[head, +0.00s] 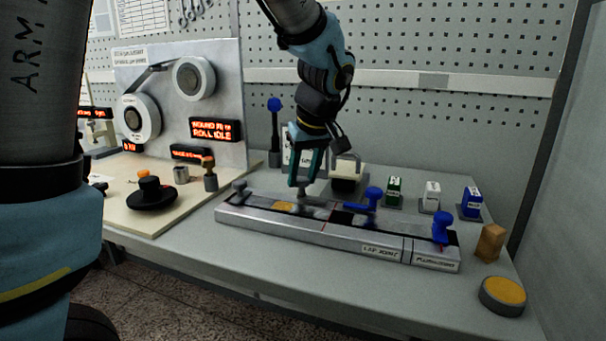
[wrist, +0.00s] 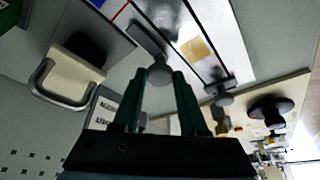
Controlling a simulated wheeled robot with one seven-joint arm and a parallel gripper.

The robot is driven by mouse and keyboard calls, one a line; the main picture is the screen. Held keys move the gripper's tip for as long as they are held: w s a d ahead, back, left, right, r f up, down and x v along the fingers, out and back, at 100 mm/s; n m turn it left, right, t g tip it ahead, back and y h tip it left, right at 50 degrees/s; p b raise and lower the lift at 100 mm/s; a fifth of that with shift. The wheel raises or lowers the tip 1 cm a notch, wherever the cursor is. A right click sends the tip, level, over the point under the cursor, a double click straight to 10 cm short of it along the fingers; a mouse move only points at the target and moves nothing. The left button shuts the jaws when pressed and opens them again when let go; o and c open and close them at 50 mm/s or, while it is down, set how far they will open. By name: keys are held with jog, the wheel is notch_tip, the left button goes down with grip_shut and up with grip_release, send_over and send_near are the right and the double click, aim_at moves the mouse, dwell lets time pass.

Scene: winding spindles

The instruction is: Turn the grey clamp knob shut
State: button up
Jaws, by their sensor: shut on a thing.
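My gripper (head: 300,178) points down over the left half of the long metal lap-joint fixture (head: 340,232). Its fingers are closed around a grey knob (wrist: 160,71), which sits between the fingertips in the wrist view. The same knob shows only partly below the fingers in the head view. A second grey knob (head: 239,186) stands at the fixture's left end; it also shows in the wrist view (wrist: 222,99). An amber patch (head: 285,206) lies on the fixture's bed near the held knob. How far the held knob is turned cannot be told.
Blue knobs (head: 374,194) (head: 440,222) stand on the fixture's right half. A cream block with a grey handle (head: 347,172) stands close behind my gripper. Small bottles stand behind right; a wooden block (head: 490,242) and yellow-topped puck (head: 503,292) are at right. The winding board (head: 180,100) reads "ROLL IDLE".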

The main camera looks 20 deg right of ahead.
jog(key=shift+m, duration=0.3)
grip_shut()
jog(key=m, duration=0.1)
jog(key=m+h+p, duration=0.1)
jog(key=m, duration=0.1)
jog(key=m+h, duration=0.1)
jog(key=shift+w+a+r+m, duration=0.1)
jog(key=shift+a+r+m, duration=0.05)
jog(key=shift+a+m, duration=0.15)
jog(key=m+p, duration=0.1)
jog(key=m, duration=0.1)
jog(key=m+g+h+p, duration=0.1)
jog(key=m, duration=0.1)
jog(key=shift+w+a+h, duration=0.1)
jog(key=shift+w+h, duration=0.05)
jog(key=shift+h, duration=0.15)
jog(key=m, duration=0.1)
jog(key=m+g+b, duration=0.1)
jog(key=m, duration=0.1)
jog(key=m+b, duration=0.1)
jog(key=m, duration=0.1)
jog(key=shift+w+f+g+h, duration=0.1)
jog(key=shift+f+g+h, duration=0.2)
jog(key=shift+g+h, duration=0.1)
jog(key=shift+r+m+g+b, duration=0.15)
jog(key=shift+m+g+b, duration=0.55)
jog(key=shift+m+b, duration=0.85)
jog(key=shift+m+p, duration=0.3)
jog(key=shift+m, duration=0.15)
